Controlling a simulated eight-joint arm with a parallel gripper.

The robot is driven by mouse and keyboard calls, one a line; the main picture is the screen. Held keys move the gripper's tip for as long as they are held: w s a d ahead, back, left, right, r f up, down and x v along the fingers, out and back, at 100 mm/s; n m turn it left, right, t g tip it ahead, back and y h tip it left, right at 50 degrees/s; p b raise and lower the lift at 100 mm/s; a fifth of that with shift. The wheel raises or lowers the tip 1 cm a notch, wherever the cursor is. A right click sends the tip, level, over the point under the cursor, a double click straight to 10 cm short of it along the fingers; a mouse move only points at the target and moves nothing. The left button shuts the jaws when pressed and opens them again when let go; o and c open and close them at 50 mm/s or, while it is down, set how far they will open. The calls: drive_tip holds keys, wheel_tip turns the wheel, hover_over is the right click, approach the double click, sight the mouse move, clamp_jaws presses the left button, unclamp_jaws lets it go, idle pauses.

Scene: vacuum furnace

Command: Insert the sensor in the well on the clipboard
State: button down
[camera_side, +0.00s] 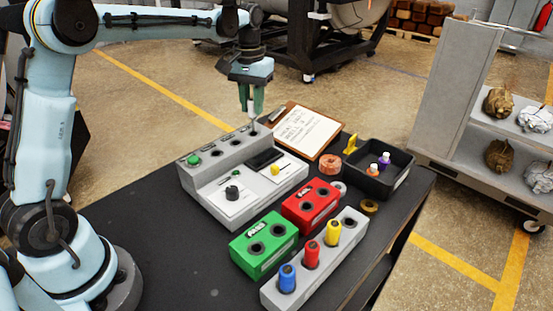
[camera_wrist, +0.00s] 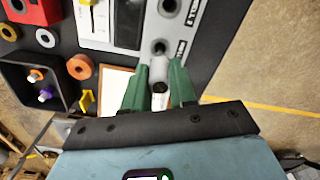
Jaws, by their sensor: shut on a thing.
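My gripper (camera_side: 252,105) has its green fingers shut on the sensor (camera_side: 252,104), a pale cylinder with a thin probe pointing down. The sensor also shows between the fingers in the wrist view (camera_wrist: 159,70). The probe is upright over the end well nearest the clipboard, on the raised back of the grey furnace box (camera_side: 203,176); whether its tip has entered the hole is unclear. This well (camera_wrist: 159,47) has a small label beside it, and another well (camera_wrist: 169,6) lies farther along. The clipboard (camera_side: 305,131) bears handwriting that seems to mention a well; its number is not surely readable.
A black tray (camera_side: 399,185) with small bottles stands right of the clipboard. A copper-coloured ring (camera_side: 329,164), red block (camera_side: 311,204), green block (camera_side: 263,243) and grey rack (camera_side: 345,243) with coloured cylinders lie in front. The table's left front is clear.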

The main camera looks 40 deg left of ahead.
sight(253, 117)
drive_tip(key=shift+f, duration=0.7)
drive_tip(key=shift+f, duration=0.3)
drive_tip(key=shift+f, duration=1.35)
idle(0.8)
drive_tip(key=c, duration=0.8)
unclamp_jaws()
drive_tip(key=shift+c, duration=0.2)
drive_tip(key=shift+o, duration=0.4)
drive_tip(key=o, duration=0.3)
drive_tip(key=shift+r, duration=2.95)
